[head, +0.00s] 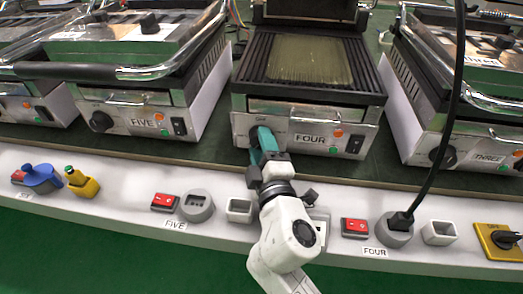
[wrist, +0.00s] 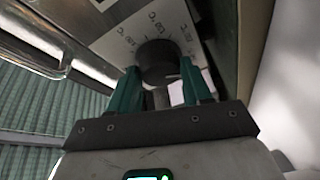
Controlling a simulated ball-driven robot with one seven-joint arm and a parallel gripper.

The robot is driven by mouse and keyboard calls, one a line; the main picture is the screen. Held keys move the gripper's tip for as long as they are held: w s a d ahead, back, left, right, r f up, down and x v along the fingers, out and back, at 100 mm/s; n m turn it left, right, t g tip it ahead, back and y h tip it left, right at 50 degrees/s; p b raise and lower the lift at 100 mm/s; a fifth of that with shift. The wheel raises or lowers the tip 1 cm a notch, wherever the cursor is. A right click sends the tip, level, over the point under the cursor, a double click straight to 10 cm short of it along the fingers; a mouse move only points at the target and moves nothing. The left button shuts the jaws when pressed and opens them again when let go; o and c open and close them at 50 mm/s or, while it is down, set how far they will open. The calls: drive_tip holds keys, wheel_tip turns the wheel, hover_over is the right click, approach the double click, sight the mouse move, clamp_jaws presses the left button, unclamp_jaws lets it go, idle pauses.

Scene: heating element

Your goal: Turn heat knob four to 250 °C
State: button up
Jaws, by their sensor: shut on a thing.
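Grill four (head: 300,110) stands in the middle of the head view, with its lid raised and its ribbed plate showing. The label FOUR is on its front panel. My gripper (head: 259,137) is at the left part of that panel and hides most of the heat knob there. In the wrist view, the round black heat knob (wrist: 157,62) sits on a pale panel with temperature marks around it. The teal fingers of my gripper (wrist: 160,70) are at its two sides, shut on it. I cannot read which mark the knob points to.
A black rocker switch (head: 355,144) and small lights are right of the label. Grill five (head: 140,112) stands left and grill three (head: 480,140) right. In front, a pale ledge carries red switches (head: 354,227) and a grey socket (head: 395,233) with a black cable plugged in.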

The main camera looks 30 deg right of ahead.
drive_tip(key=shift+f, duration=0.2)
drive_tip(key=o, duration=1.1)
drive_tip(key=shift+r, duration=0.1)
drive_tip(key=shift+c, duration=0.2)
drive_tip(key=r+p, duration=0.2)
drive_tip(key=r, duration=0.2)
drive_tip(key=shift+s+r+p, duration=0.1)
drive_tip(key=shift+s+p, duration=0.1)
drive_tip(key=shift+p, duration=0.2)
drive_tip(key=s+r+p, duration=0.4)
drive_tip(key=s+r, duration=0.4)
drive_tip(key=s, duration=0.5)
drive_tip(key=shift+s+r, duration=0.35)
drive_tip(key=shift+r, duration=0.05)
